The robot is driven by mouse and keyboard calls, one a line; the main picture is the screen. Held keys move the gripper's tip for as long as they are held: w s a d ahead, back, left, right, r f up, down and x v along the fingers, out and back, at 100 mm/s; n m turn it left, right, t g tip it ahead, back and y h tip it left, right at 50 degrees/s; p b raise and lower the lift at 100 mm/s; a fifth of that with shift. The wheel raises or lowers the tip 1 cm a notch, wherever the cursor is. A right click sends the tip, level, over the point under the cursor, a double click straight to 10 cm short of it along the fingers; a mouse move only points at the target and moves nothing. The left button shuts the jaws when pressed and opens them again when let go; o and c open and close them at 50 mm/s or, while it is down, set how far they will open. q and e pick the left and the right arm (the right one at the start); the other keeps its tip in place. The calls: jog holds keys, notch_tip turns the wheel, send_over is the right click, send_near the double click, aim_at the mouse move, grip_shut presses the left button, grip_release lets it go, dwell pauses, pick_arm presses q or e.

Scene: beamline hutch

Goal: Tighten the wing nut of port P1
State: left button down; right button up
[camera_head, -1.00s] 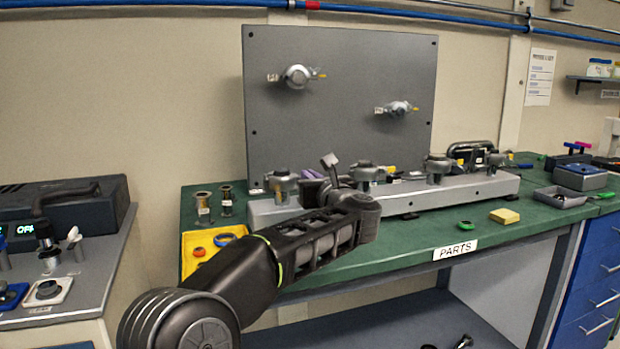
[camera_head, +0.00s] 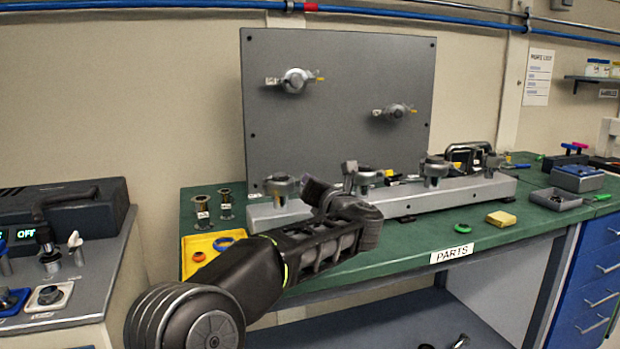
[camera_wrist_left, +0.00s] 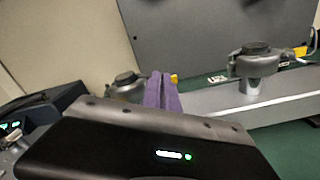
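A long grey manifold block (camera_head: 400,203) lies on the green bench with several clamped ports along it. I cannot read which is P1, and no wing nut shows clearly. The leftmost port (camera_head: 281,188) and the second port (camera_head: 364,178) flank my left gripper (camera_head: 318,190), whose purple fingers stand between them in the head view. In the left wrist view the purple fingers (camera_wrist_left: 162,90) are side by side, with only a thin line between them and nothing visible held. The leftmost port (camera_wrist_left: 126,86) is just left of them; another port (camera_wrist_left: 256,66) is farther right. My right gripper is out of view.
A grey upright panel (camera_head: 340,140) with two clamped fittings stands behind the manifold. A yellow tray (camera_head: 190,262) with rings sits left of my forearm. Two metal flanged pieces (camera_head: 225,205), a green ring (camera_head: 462,228) and a yellow block (camera_head: 502,218) lie on the bench.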

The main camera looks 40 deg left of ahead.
pick_arm(q)
jog(key=shift+w+d+f+m+p, duration=0.1)
jog(key=shift+f+m+p, duration=0.35)
jog(key=shift+m+p, duration=2.2)
jog(key=shift+w+d+f+m+p, duration=0.1)
jog(key=shift+f+m+p, duration=0.4)
jog(key=shift+m+p, duration=2.15)
jog(key=shift+w+d+f+m+p, duration=0.1)
jog(key=shift+f+m+p, duration=0.55)
jog(key=shift+m, duration=3.75)
jog(key=shift+r, duration=0.15)
jog(key=c, duration=1.9)
grip_release()
jog(key=shift+r, duration=0.1)
jog(key=shift+s+d, duration=0.1)
jog(key=v, duration=0.7)
jog(key=shift+s+d, duration=0.15)
jog(key=shift+d, duration=0.1)
